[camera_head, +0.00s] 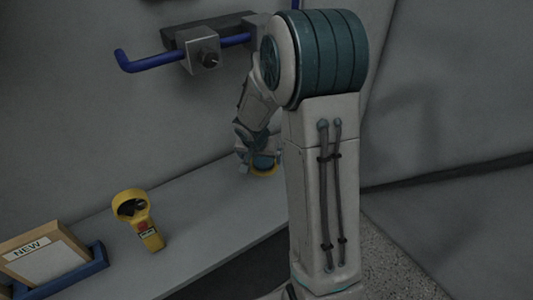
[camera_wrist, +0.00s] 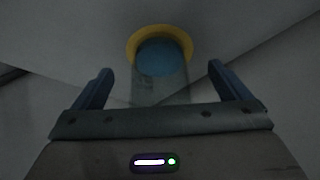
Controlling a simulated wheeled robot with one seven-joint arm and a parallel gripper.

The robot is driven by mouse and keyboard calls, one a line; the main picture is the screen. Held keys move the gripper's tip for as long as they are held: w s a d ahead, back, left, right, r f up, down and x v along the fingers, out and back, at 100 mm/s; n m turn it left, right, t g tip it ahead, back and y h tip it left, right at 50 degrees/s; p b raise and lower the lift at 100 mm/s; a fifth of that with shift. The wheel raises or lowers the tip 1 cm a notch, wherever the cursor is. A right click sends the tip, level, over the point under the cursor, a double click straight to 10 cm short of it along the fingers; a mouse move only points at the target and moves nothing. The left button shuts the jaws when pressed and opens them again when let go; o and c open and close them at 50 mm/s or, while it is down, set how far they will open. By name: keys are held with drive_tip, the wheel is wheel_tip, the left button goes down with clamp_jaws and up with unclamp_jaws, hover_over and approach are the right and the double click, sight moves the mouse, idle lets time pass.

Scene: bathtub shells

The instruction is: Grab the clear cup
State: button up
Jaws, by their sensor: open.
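The clear cup (camera_wrist: 160,88) shows in the wrist view as a see-through, greyish body with a yellow ring and a blue round area at its far end. My gripper (camera_wrist: 161,72) is open, with one blue finger on each side of the cup and a visible gap at both sides. In the head view, the yellow ring of the cup (camera_head: 264,173) shows just below my gripper, on the grey ledge by the wall. My arm and gripper hide most of the cup there.
A yellow handheld device (camera_head: 146,226) lies on the grey ledge (camera_head: 205,225) to the left. A framed "NEW" sign (camera_head: 40,258) in a blue holder stands at the lower left. A blue wall bar (camera_head: 150,63) with a grey block is above. The ledge between device and cup is clear.

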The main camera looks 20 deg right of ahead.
drive_tip(key=w+d+p, duration=0.1)
drive_tip(key=w, duration=0.1)
drive_tip(key=w+d, duration=0.1)
drive_tip(key=w, duration=0.1)
drive_tip(key=shift+d+p, duration=0.4)
drive_tip(key=shift+w+d+f, duration=0.15)
drive_tip(key=shift+w+f, duration=0.1)
drive_tip(key=shift+f, duration=0.35)
drive_tip(key=c, duration=1.2)
drive_tip(key=shift+o, duration=0.2)
drive_tip(key=shift+r+b, duration=0.1)
drive_tip(key=shift+b, duration=0.2)
